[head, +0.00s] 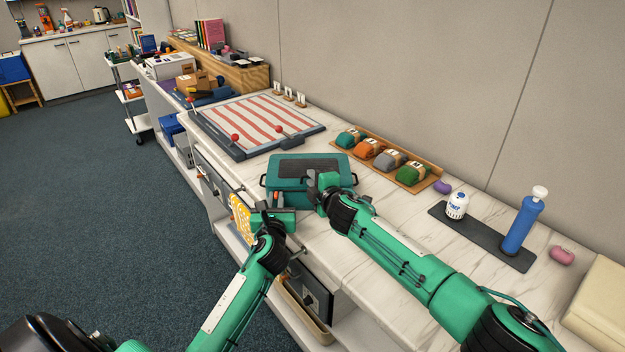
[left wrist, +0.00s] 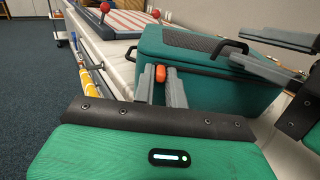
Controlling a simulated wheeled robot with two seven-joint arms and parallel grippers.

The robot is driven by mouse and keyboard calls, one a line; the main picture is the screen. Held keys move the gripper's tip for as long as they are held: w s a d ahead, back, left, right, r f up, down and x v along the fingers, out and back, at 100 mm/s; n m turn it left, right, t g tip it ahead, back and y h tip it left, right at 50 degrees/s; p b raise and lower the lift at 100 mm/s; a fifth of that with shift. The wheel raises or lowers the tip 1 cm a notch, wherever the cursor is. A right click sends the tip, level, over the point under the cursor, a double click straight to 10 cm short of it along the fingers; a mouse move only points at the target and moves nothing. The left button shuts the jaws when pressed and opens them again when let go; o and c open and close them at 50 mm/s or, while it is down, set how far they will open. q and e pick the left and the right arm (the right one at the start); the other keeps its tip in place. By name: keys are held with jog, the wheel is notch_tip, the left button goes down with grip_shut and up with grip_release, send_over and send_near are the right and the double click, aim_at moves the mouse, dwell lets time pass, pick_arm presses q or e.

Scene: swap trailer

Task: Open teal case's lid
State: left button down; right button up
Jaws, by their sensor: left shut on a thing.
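The teal case (head: 287,165) stands on the marble counter with its lid down, a dark panel on top and black handles at its sides. It also shows in the left wrist view (left wrist: 200,80). My left gripper (head: 275,198) is at the case's front; its two fingers (left wrist: 161,84) are shut on a small orange latch (left wrist: 160,73) there. My right gripper (head: 315,184) is by the case's front right corner. In the left wrist view its two fingers (left wrist: 268,58) stand apart, near a black handle (left wrist: 232,49). My arms hide part of the case's front.
Behind the case lies a striped board (head: 262,122) with red-knobbed levers. A wooden tray (head: 435,166) of several colored bundles stands to the right along the wall. A dark mat (head: 480,240) holds a white container and a blue bottle (head: 522,225). The counter's front edge is close.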

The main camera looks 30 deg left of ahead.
jog(key=shift+w+a, duration=0.15)
jog(key=shift+a, duration=0.15)
jog(key=shift+f, duration=0.1)
grip_shut()
jog(key=shift+w+a+r, duration=0.15)
jog(key=shift+w+r, duration=0.1)
jog(key=shift+r, duration=0.6)
jog(key=shift+w+a+r, duration=0.15)
jog(key=shift+w+r, duration=0.15)
jog(key=shift+r, duration=0.5)
jog(key=shift+w+a+r, duration=0.15)
jog(key=shift+w+r, duration=0.1)
jog(key=shift+r, duration=0.6)
